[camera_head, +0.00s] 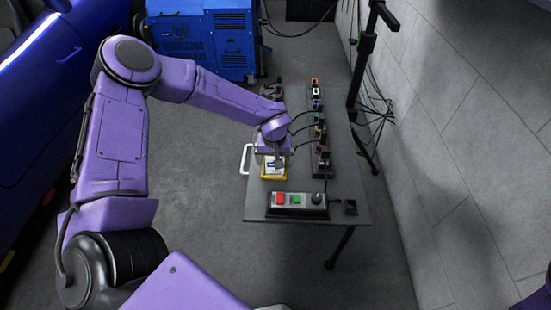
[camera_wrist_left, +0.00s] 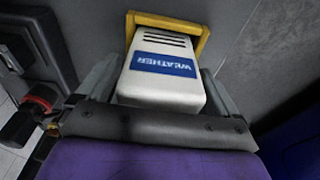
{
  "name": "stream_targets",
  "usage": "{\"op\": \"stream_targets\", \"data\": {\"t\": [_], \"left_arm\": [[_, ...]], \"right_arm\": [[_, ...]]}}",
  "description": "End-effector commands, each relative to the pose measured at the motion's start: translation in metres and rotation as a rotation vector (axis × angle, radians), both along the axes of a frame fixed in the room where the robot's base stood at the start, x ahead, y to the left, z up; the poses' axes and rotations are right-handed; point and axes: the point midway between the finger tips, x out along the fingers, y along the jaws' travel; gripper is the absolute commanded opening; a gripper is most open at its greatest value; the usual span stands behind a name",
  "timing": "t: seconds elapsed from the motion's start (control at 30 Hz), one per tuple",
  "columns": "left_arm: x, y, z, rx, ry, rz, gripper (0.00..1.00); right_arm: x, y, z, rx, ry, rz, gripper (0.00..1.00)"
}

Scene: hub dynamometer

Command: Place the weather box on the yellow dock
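The weather box (camera_wrist_left: 165,75) is white with vents and a blue WEATHER label. It lies between the two fingers of my left gripper (camera_wrist_left: 162,85), which sit close against its sides, so the gripper looks shut on it. The yellow dock (camera_wrist_left: 205,48) frames the far end of the box. In the head view the yellow dock (camera_head: 264,177) is at the table's left edge, with the box (camera_head: 275,169) over or in it and my left gripper (camera_head: 277,163) just above. Whether the box is fully seated is hard to tell. My right gripper is out of view.
The narrow grey table (camera_head: 345,185) carries a row of coloured connectors with cables (camera_head: 320,130) right of the dock. A control panel with red and green buttons (camera_head: 297,200) is at the near end. A black stand (camera_head: 365,60) and a wall are on the right.

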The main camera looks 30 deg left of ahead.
Motion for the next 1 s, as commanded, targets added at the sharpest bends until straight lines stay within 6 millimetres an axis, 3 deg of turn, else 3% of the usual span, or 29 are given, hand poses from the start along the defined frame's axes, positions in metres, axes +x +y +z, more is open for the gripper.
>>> {"op": "stream_targets", "data": {"t": [0.17, 0.6, 0.73, 1.0], "left_arm": [[0.0, 0.0, 0.009, -0.001, -0.004, 0.001, 0.94], [-0.012, -0.008, 0.108, -0.001, -0.005, 0.001, 0.94], [-0.014, -0.009, 0.119, 0.0, -0.004, 0.0, 0.94], [-0.014, -0.009, 0.121, 0.0, -0.004, 0.0, 0.94]], "right_arm": [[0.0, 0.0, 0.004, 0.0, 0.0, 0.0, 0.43], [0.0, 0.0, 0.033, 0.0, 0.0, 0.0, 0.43], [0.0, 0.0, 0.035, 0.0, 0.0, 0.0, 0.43], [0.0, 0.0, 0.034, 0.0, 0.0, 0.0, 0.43]]}}
